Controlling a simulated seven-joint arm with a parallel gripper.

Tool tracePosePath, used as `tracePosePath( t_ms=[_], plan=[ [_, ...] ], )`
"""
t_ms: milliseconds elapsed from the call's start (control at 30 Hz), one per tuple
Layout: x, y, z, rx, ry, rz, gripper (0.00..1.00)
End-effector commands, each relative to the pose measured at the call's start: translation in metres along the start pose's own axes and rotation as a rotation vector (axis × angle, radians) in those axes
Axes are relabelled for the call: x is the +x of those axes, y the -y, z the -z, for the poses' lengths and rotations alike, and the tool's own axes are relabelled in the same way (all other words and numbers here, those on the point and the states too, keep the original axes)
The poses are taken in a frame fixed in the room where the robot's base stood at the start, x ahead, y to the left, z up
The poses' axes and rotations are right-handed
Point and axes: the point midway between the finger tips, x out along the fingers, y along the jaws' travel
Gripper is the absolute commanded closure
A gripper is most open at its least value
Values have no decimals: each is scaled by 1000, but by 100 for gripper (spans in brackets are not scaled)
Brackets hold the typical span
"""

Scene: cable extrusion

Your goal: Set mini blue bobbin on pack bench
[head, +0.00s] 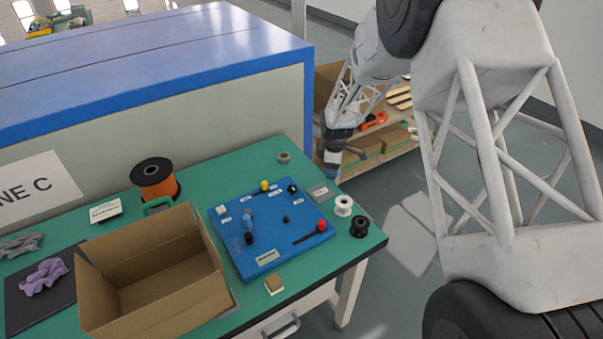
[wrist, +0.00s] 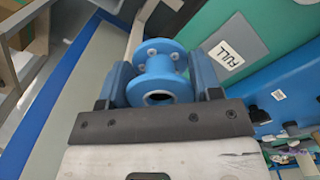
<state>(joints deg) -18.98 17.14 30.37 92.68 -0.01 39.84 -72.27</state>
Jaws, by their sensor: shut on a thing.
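The mini blue bobbin (wrist: 160,76) is between the two blue fingers of my gripper (wrist: 163,82) in the wrist view. My gripper is shut on it, with a flange and the hollow end facing the camera. In the head view my gripper (head: 331,165) is low beside the back right corner of the green-topped bench (head: 345,265), near wooden shelving; I cannot make out the bobbin there. No label in view names the pack bench, so I cannot tell for sure which surface it is.
The green top holds an open cardboard box (head: 110,270), a blue board with knobs (head: 240,255), an orange spool (head: 160,185), and white (head: 343,205) and black (head: 359,226) bobbins. Shelving (head: 375,150) with boxes stands behind.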

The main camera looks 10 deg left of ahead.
Motion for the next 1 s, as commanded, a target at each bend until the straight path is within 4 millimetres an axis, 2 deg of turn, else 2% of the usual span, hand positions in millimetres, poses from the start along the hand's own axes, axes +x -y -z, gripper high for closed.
tracePosePath(
  t_ms=[400,600,800,1000],
  plan=[
    [-20,87,34,252,0,0,65],
    [-25,120,43,360,-1,-1,65],
    [-27,134,46,409,0,-1,65],
    [-27,136,47,417,0,-1,65]
  ],
)
